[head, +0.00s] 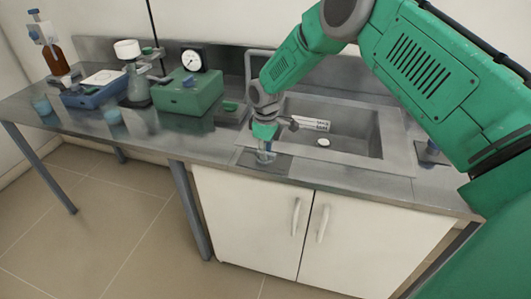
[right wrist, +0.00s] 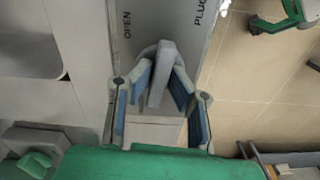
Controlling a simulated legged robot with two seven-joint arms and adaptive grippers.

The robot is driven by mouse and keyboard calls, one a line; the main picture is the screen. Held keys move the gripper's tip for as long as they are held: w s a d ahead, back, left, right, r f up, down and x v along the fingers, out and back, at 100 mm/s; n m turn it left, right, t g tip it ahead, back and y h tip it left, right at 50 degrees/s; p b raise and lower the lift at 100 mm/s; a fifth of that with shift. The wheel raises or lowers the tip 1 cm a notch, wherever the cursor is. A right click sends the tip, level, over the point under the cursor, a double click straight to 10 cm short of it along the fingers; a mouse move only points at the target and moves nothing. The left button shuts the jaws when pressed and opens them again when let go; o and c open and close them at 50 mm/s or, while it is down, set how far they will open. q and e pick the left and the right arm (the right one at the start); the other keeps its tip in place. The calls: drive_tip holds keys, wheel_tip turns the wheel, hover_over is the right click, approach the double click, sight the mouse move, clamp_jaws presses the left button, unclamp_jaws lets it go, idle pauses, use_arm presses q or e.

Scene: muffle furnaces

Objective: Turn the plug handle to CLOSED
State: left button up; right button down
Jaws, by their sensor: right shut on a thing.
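The plug handle (right wrist: 161,72) is a grey lever on a grey plate (right wrist: 178,22) printed with OPEN and PLUG. It lies between the blue-padded fingers of my right gripper (right wrist: 162,80), which is shut on it. In the head view my right gripper (head: 265,155) reaches down to a dark plate (head: 283,164) at the front edge of the counter, before the sink. The handle is mostly hidden there by the gripper. The word CLOSED cannot be read in either view. My left gripper is not in view.
A steel sink (head: 362,145) with a faucet (head: 250,62) lies behind the gripper. White cabinet doors (head: 250,215) are below.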

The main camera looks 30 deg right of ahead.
drive_tip(key=shift+w+r+n, duration=0.25)
drive_tip(key=shift+w+n, duration=0.05)
drive_tip(key=shift+n, duration=0.3)
drive_tip(key=c, duration=1.5)
unclamp_jaws()
drive_tip(key=shift+c, duration=0.2)
drive_tip(key=shift+f, duration=0.2)
drive_tip(key=shift+r, duration=0.4)
wheel_tip(320, 180, up, 11)
drive_tip(key=shift+n, duration=0.3)
